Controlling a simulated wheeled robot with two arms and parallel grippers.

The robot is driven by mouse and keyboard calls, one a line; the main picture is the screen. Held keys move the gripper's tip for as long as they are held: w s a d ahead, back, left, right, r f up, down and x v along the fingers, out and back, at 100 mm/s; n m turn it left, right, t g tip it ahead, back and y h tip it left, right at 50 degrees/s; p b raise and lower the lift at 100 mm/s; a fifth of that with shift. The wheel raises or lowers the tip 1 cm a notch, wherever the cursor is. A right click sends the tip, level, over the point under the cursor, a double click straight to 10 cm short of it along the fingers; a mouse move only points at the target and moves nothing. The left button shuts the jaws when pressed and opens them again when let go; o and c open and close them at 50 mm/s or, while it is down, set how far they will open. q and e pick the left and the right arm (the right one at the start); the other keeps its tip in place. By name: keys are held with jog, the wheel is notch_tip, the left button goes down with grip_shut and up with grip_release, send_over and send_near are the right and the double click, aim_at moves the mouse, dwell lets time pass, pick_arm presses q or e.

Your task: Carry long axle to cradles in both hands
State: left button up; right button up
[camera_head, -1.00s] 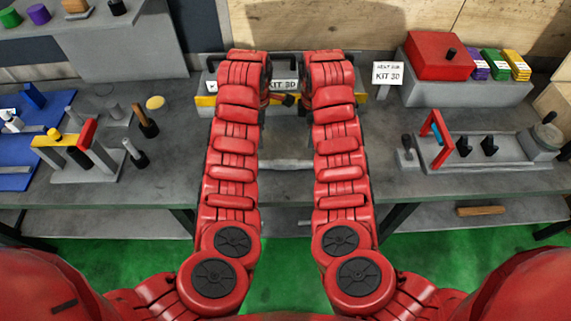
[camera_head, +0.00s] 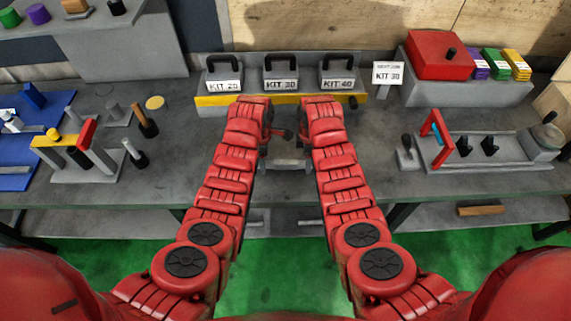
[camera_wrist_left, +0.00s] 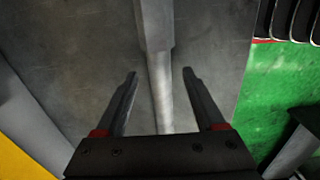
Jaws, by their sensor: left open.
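The long axle is a grey stepped bar (camera_wrist_left: 153,25) in the left wrist view, thick at the top and thinner lower down. My left gripper (camera_wrist_left: 160,74) is open, with one finger on either side of the thinner part and visible gaps to both. In the head view a grey bar (camera_head: 290,164) shows between my two forearms near the bench's front; most of it is hidden by the arms. My right gripper is largely hidden behind its own arm, so its fingers cannot be made out. I cannot identify the cradles.
Kit weights with black handles (camera_head: 281,77) stand behind a yellow-fronted rack (camera_head: 215,100). A red box (camera_head: 438,55) and a grey fixture (camera_head: 490,150) are at right. A peg stand (camera_head: 85,170) and blue mat (camera_head: 50,110) are at left.

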pick_arm(q)
jog(key=shift+f, duration=0.85)
pick_arm(e)
jog(key=shift+f, duration=0.9)
pick_arm(q)
grip_shut()
pick_arm(e)
grip_shut()
pick_arm(q)
jog(key=shift+r, duration=0.1)
pick_arm(e)
jog(key=shift+r, duration=0.1)
